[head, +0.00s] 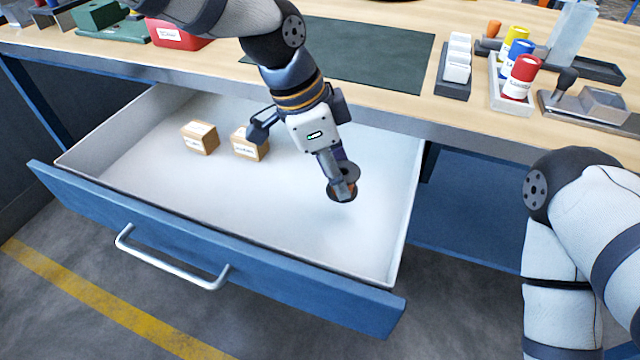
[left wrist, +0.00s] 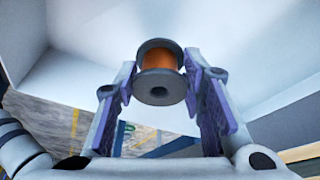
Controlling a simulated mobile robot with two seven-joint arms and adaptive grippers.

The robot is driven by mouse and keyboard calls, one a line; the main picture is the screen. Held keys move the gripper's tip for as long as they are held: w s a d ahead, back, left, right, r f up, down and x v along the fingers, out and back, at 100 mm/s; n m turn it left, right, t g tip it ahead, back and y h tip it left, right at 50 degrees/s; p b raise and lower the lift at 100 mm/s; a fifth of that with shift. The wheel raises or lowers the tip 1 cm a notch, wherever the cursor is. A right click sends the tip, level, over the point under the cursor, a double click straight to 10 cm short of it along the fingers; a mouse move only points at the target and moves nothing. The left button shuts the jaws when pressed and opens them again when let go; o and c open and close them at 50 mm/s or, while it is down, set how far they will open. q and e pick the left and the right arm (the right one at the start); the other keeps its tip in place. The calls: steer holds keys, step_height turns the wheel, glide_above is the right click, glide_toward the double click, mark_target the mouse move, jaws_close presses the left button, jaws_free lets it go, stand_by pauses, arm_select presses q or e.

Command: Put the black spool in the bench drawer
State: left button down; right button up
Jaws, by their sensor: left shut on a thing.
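The black spool (head: 347,194), with dark flanges and copper-orange winding, is inside the open bench drawer (head: 405,225), toward its right end. My left gripper (head: 342,180) reaches down into the drawer and is shut on the spool. In the left wrist view the spool (left wrist: 159,80) sits between the two fingertips (left wrist: 160,85), over the pale drawer floor. I cannot tell whether the spool touches the floor. The drawer has a blue front with a silver handle (head: 172,262). My right arm shows at the right, but its gripper is out of view.
Two small cardboard boxes (head: 200,138) (head: 249,148) stand in the drawer, left of my left gripper. The drawer floor around the spool and toward the front is clear.

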arm_select(q)
steer(key=shift+w+a+f, duration=0.35)
steer(key=shift+a+f, duration=0.25)
steer(key=shift+f, duration=0.25)
steer(key=f, duration=0.3)
steer(key=shift+w+a+f, duration=0.15)
steer(key=shift+a+f, duration=0.15)
steer(key=shift+f, duration=0.1)
steer(key=shift+r, duration=0.1)
arm_select(e)
steer(key=shift+s+f, duration=0.2)
steer(key=shift+f, duration=0.05)
arm_select(q)
steer(key=c, duration=1)
jaws_free()
steer(key=shift+c, duration=0.2)
steer(key=v, duration=1.2)
steer(key=shift+p, duration=0.4)
arm_select(e)
steer(key=shift+w+r, duration=0.65)
